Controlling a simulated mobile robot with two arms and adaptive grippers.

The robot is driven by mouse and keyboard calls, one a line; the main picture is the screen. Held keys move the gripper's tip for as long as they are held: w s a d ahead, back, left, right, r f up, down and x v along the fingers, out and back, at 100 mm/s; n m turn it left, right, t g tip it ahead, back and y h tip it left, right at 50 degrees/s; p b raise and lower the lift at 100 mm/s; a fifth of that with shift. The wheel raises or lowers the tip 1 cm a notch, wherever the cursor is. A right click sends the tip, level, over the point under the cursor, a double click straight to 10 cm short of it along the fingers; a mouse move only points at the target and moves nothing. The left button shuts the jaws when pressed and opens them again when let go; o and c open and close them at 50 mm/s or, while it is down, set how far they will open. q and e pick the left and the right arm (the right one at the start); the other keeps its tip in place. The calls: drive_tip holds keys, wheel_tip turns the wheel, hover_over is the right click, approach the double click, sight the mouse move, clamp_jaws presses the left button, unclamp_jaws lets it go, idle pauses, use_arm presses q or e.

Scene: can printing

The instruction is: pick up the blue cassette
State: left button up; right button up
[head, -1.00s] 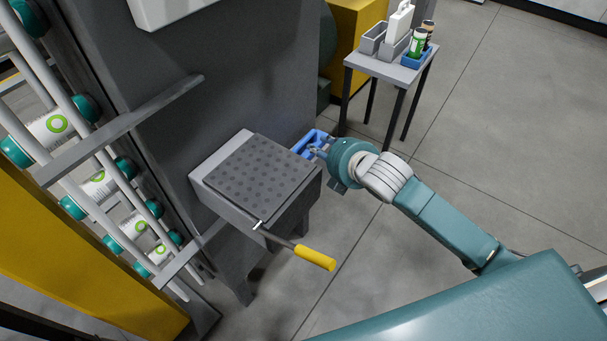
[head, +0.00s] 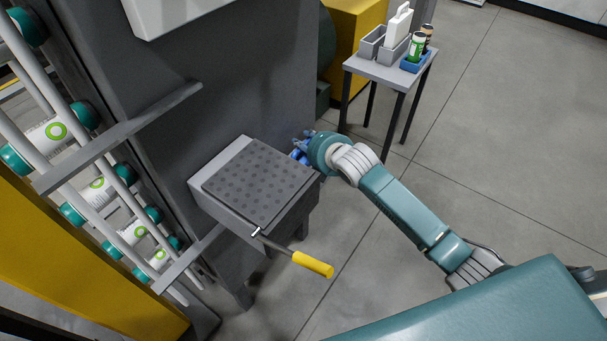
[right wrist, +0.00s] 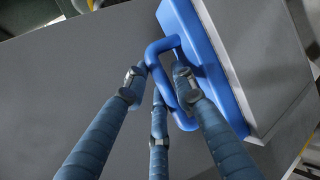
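The blue cassette (right wrist: 205,70) sits at the side of the grey box with the dotted dark top (head: 258,180). In the right wrist view it shows as a blue plate with a loop handle (right wrist: 153,62). My right gripper (right wrist: 160,75) has its fingers around the handle, with one fingertip over the loop's opening and the others by its outer bar. I cannot tell whether they are closed on it. In the head view the right gripper (head: 301,147) is at the box's far right corner, and the cassette is mostly hidden there. My left gripper is not in view.
A lever with a yellow grip (head: 312,264) sticks out from the box's front. A small grey table (head: 390,68) with bins and bottles stands behind. Rails with printed cans (head: 100,190) run at the left. The floor at right is clear.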

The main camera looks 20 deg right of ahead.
drive_tip(key=shift+w+f, duration=0.1)
drive_tip(key=shift+w, duration=0.1)
clamp_jaws()
drive_tip(key=shift+r, duration=0.2)
